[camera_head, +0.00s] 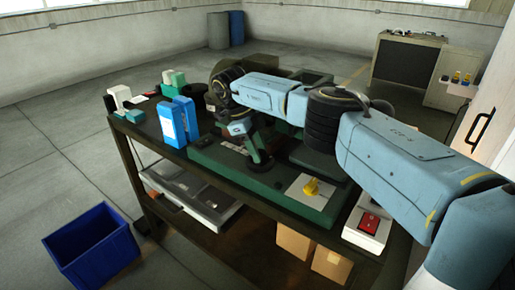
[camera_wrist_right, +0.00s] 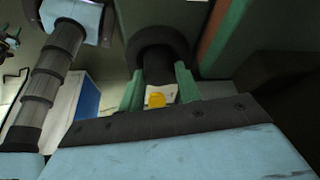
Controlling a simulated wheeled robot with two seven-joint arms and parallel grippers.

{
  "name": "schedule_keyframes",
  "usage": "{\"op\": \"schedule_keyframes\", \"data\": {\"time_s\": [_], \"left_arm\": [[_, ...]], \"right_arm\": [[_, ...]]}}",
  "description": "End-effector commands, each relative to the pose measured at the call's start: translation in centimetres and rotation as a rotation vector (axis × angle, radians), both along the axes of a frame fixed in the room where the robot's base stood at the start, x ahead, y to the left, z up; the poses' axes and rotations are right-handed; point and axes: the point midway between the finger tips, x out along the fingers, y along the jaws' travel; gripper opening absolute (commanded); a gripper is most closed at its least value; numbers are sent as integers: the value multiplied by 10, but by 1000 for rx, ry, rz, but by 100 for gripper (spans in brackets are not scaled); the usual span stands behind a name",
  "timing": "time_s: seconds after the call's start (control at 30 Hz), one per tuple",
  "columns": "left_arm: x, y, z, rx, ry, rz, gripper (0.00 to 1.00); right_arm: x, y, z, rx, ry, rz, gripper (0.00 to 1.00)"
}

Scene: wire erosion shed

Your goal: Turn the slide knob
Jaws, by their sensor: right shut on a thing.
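The slide knob (camera_wrist_right: 157,68) is a dark round piece seen in the right wrist view, between the two green fingers of my right gripper (camera_wrist_right: 158,84). The fingers are shut on it from both sides. In the head view my right gripper (camera_head: 250,146) points down at the green machine bed (camera_head: 235,178), and the dark knob (camera_head: 262,166) shows at its tips, partly hidden by the gripper. How far the knob is turned cannot be told. My left gripper is in neither view.
Blue boxes (camera_head: 172,125) stand at the table's left. A red switch box (camera_head: 368,222) is near the right end. A blue bin (camera_head: 92,248) stands on the floor.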

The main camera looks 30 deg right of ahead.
Motion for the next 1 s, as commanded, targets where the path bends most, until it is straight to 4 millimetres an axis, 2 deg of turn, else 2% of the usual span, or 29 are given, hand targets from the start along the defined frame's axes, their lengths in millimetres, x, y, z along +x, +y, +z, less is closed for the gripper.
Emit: {"op": "schedule_keyframes", "data": {"time_s": [0.4,1.0], "left_arm": [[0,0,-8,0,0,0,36],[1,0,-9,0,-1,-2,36]], "right_arm": [[1,-2,0,-1,-1,-214,11],[1,-2,0,-1,-1,-250,11]]}}
